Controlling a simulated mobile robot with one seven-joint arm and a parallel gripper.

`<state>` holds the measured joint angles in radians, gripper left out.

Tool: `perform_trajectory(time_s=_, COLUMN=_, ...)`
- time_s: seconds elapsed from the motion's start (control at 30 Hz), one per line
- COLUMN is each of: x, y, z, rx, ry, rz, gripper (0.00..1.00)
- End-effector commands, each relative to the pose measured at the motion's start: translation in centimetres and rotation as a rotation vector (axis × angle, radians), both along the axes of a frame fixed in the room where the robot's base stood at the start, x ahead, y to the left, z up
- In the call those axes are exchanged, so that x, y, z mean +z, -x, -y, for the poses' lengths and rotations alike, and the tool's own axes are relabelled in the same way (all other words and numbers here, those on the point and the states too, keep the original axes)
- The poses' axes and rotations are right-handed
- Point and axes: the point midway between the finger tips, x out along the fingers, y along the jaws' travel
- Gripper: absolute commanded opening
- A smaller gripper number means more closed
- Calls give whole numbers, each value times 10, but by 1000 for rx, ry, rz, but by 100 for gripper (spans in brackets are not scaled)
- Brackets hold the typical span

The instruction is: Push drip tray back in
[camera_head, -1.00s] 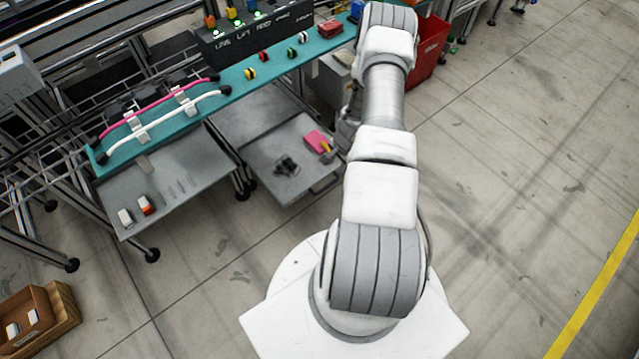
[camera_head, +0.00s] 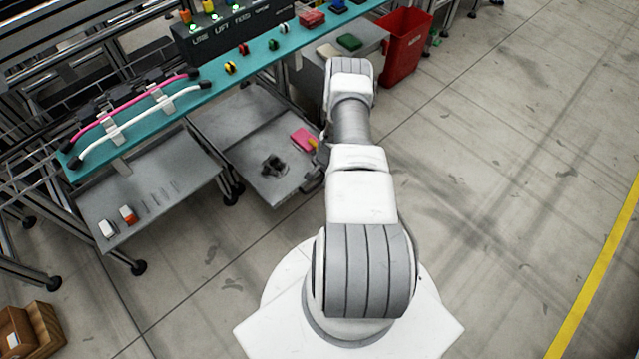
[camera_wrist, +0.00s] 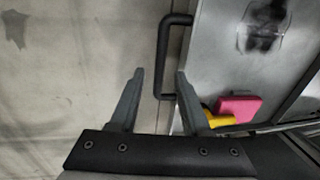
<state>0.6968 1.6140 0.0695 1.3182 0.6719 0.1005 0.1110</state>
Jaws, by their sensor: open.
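The drip tray (camera_head: 236,122) is a shallow grey metal tray, pulled out from under the teal bench. A pink block and a yellow item (camera_head: 305,140) lie in it, along with a dark stain or dark lump (camera_head: 272,165). In the wrist view the tray (camera_wrist: 215,70) shows at the right, with its black bar handle (camera_wrist: 163,60) on its near edge. My gripper (camera_wrist: 158,75) is open and empty. Its fingertips are near the handle's lower end, the right one over the tray's edge. I cannot tell whether they touch. In the head view my arm hides most of the gripper.
A second grey tray (camera_head: 165,195) with small white and orange items is at the left. A red bin (camera_head: 404,50) stands at the back right. The teal bench (camera_head: 215,75) carries hoses and coloured knobs. The floor at the right is clear.

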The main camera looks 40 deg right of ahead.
Motion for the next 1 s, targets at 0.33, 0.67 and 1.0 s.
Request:
perform_trajectory(time_s=0.33, x=-25, y=-5, z=0, rx=0, ry=0, rz=0, gripper=47)
perform_trajectory(time_s=0.67, x=-25, y=-5, z=0, rx=0, ry=0, rz=0, gripper=26)
perform_trajectory(time_s=1.0, x=-25, y=-5, z=0, rx=0, ry=0, rz=1, gripper=0)
